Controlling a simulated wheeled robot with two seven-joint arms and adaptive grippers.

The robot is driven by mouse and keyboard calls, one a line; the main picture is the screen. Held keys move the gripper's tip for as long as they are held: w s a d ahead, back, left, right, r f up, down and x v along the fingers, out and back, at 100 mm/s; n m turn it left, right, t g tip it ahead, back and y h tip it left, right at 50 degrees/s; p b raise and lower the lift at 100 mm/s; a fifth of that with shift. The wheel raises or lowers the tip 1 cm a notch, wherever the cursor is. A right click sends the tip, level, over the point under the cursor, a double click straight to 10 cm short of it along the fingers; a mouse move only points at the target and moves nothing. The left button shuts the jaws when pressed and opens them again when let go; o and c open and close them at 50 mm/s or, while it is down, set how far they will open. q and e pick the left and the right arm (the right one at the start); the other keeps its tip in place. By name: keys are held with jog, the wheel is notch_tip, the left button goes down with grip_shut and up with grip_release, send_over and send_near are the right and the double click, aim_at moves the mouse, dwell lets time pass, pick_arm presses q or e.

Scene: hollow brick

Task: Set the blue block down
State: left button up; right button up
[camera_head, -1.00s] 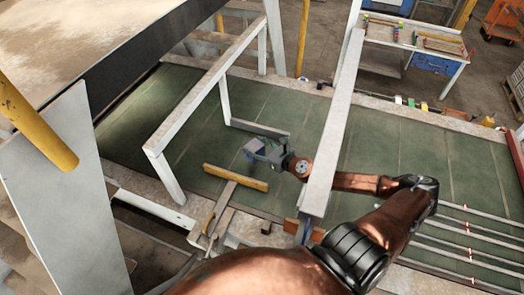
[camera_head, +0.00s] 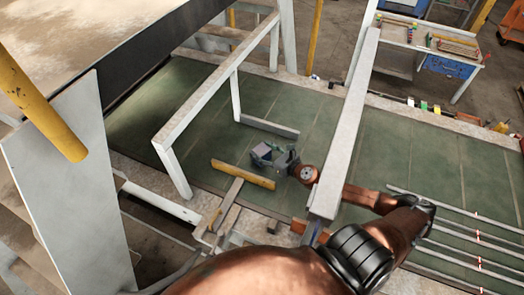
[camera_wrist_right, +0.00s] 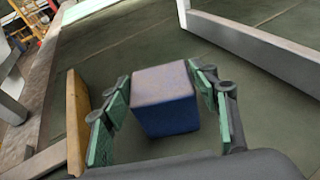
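The blue block (camera_wrist_right: 165,98) is between the two green-padded fingers of my right gripper (camera_wrist_right: 165,112) in the right wrist view. A strip of belt shows between the block and the left finger, and the right finger is very close to the block's upper edge. The fingers look spread. In the head view the block (camera_head: 262,151) is small at the tips of my right gripper (camera_head: 264,154), low over or on the green belt (camera_head: 208,142). The block's contact with the belt is hidden. My left gripper is not in view.
A yellowish wooden bar (camera_head: 243,174) lies close to the gripper. A white frame (camera_head: 215,80) stands to its left, with a low white rail (camera_head: 268,126) behind. A long white beam (camera_head: 345,130) crosses above my right arm. Bare belt lies beyond the gripper.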

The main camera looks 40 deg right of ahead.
jog(key=shift+o, duration=1.4)
jog(key=shift+w, duration=0.15)
jog(key=shift+r, duration=0.25)
jog(key=shift+s, duration=0.35)
pick_arm(q)
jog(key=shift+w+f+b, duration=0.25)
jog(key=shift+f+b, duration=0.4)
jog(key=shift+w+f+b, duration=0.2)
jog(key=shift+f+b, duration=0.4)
jog(key=shift+b, duration=0.05)
pick_arm(e)
jog(key=a+v, duration=0.1)
jog(key=v, duration=1)
jog(key=shift+s+d, duration=0.15)
jog(key=shift+d, duration=0.35)
jog(key=shift+r, duration=0.1)
